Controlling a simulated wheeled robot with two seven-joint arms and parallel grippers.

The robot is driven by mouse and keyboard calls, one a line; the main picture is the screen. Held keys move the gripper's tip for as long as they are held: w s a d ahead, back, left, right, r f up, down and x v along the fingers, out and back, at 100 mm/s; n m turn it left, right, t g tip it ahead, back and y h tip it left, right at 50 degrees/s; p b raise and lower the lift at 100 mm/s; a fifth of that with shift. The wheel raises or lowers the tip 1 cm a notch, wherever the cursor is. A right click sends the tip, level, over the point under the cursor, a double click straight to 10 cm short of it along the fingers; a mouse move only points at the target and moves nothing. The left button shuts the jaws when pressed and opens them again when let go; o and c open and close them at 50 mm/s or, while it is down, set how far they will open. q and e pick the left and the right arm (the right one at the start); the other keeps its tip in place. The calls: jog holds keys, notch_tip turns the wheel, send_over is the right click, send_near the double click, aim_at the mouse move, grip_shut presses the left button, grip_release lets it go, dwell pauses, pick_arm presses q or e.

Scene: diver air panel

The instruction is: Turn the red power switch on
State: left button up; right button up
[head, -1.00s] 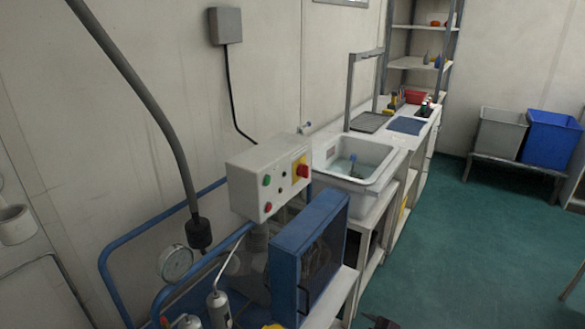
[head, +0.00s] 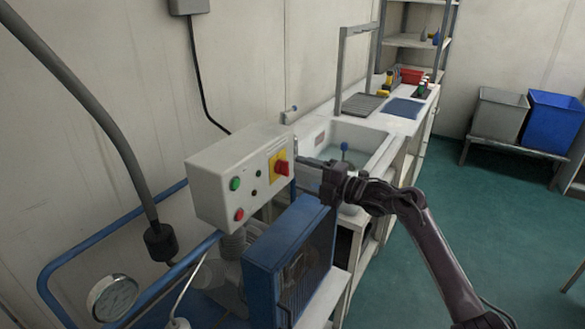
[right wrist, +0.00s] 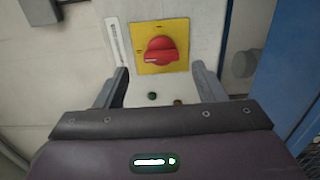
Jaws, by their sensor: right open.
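The red power switch (head: 281,168) is a rotary knob on a yellow plate, on the face of a white control box (head: 215,175). It also shows in the right wrist view (right wrist: 160,50), its handle lying roughly sideways. My right gripper (head: 300,163) is close in front of the switch. In the right wrist view its two fingers (right wrist: 158,82) are apart and empty, with the knob ahead of the gap and not between the tips. Whether a finger touches the box cannot be told. My left gripper is not in view.
A green button (head: 235,184) and a red button (head: 239,214) sit on the same box face. A blue-framed unit (head: 290,250) stands below it. A white sink (head: 350,140) is behind my right gripper. The green floor at right is open.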

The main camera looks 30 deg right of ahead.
aim_at(284, 168)
jog(key=x, duration=0.3)
jog(key=shift+w+a+f+p, duration=0.1)
jog(key=shift+w+a+p, duration=0.05)
jog(key=shift+w+p, duration=0.2)
jog(key=c, duration=1)
